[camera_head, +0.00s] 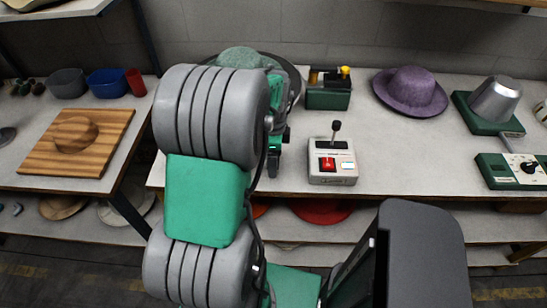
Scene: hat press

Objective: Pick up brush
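I cannot make out a brush for certain in the head view. Small dark items (26,88) stand at the far left edge of the left table, too small to identify. My arm fills the middle of the view and hides part of the centre table. My gripper (275,168) shows only in part, behind my arm and over the centre table. Its fingers are not clear enough to tell whether they are open or holding anything.
The left table holds a wooden board (48,158), grey bowl (67,83), blue bowl (107,83) and red cup (136,82). The centre table holds a green box (328,98), red-button control box (333,164), purple hat (410,88) and metal dome (495,98). Free surface lies around (415,150).

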